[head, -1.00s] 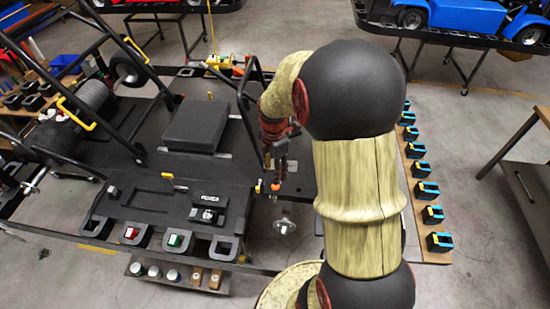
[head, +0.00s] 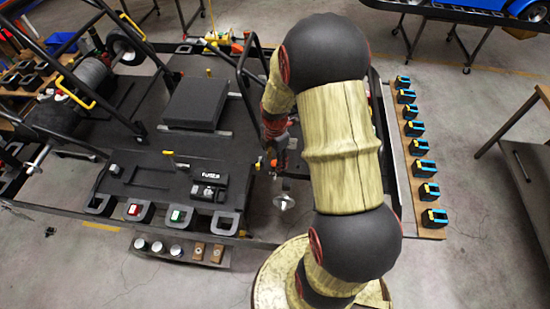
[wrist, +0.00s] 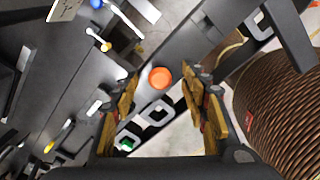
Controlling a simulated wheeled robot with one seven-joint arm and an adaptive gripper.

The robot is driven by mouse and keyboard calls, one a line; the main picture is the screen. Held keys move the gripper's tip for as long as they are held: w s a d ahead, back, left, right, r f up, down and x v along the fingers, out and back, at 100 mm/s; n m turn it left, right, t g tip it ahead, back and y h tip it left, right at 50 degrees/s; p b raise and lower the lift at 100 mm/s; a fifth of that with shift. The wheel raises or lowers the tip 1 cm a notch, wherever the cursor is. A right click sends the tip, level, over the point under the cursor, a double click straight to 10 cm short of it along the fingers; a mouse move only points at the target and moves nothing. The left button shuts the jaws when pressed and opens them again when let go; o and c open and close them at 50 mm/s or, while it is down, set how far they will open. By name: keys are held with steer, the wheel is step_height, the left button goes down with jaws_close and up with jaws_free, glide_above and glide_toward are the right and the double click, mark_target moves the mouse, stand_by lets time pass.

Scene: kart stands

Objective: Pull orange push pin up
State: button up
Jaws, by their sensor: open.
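The orange push pin (wrist: 160,77) shows in the wrist view as a round orange cap, between and just beyond my fingertips. My gripper (wrist: 161,92) is open, with one finger on each side of the cap and visible gaps to it. In the head view, my gripper (head: 277,158) points down at the right side of the dark kart stand (head: 240,150). A small orange spot beside it looks like the push pin (head: 274,163), partly hidden by the fingers. The pin's shaft is hidden under its cap in the wrist view.
A black fuse box (head: 209,186) and a raised black block (head: 196,104) sit left of my gripper. A black tube frame (head: 243,85) rises close behind it. A coiled brown cylinder (wrist: 285,105) fills the wrist view's right side. A board (head: 410,150) of blue-black blocks stands right.

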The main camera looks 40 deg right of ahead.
steer(key=shift+c, duration=0.6)
jaws_close()
steer(key=shift+r+p, duration=0.35)
steer(key=shift+r, duration=0.3)
steer(key=shift+o, duration=0.5)
jaws_free()
steer(key=shift+f, duration=0.1)
step_height(320, 180, up, 12)
stand_by(0.3)
